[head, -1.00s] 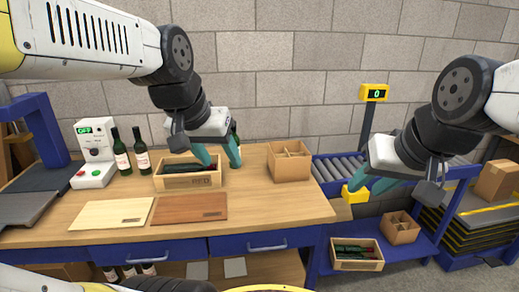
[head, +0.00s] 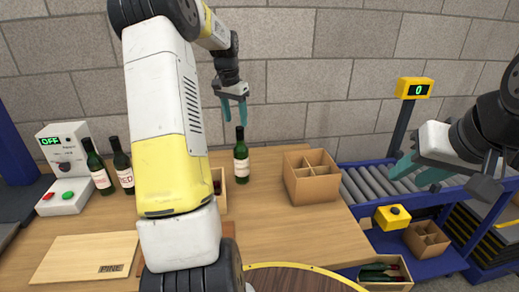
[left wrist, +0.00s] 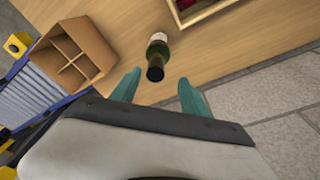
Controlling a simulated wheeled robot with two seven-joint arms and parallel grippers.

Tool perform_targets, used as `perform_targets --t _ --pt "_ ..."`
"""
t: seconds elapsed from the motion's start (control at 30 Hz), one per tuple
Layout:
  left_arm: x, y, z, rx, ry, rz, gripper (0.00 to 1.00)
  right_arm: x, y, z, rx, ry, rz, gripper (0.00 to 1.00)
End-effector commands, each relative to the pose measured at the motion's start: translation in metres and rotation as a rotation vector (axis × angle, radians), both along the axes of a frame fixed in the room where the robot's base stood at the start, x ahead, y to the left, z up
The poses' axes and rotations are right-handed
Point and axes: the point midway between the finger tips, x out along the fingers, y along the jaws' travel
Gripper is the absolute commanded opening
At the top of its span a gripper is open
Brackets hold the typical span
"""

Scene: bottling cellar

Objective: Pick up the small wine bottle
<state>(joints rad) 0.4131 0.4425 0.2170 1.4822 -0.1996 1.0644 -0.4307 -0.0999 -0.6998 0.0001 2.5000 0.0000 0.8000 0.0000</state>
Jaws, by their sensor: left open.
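A dark green wine bottle (head: 241,160) with a pale label stands upright and alone on the wooden bench, right of the wooden crate. My left gripper (head: 236,117) is open and points down just above its neck. In the left wrist view the bottle (left wrist: 156,58) is seen from above, beyond the open fingertips (left wrist: 157,85) and in line with the gap between them. No contact shows. My right gripper (head: 406,178) is open and empty at the right, near the roller conveyor.
Two more wine bottles (head: 123,166) stand beside the white machine (head: 64,158). A divided cardboard box (head: 312,188) stands right of the lone bottle. My left arm hides much of the wooden crate (head: 224,194). A PINE board (head: 80,260) lies in front.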

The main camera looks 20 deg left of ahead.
Motion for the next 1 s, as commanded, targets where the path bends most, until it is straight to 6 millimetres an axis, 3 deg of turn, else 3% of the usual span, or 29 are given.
perform_targets --t 0.53,0.87,1.0 --pt "0.008 -0.01 -0.068 0.0 0.004 -0.001 0.53 0.0 0.0 0.0 0.0 0.0 0.0 0.36" --pt "0.01 -0.01 -0.076 0.0 0.001 0.0 0.53 0.0 0.0 0.0 0.0 0.0 0.0 0.36" --pt "0.01 -0.01 -0.076 0.0 0.001 0.0 0.28 0.0 0.0 0.0 0.0 0.0 0.0 0.36"
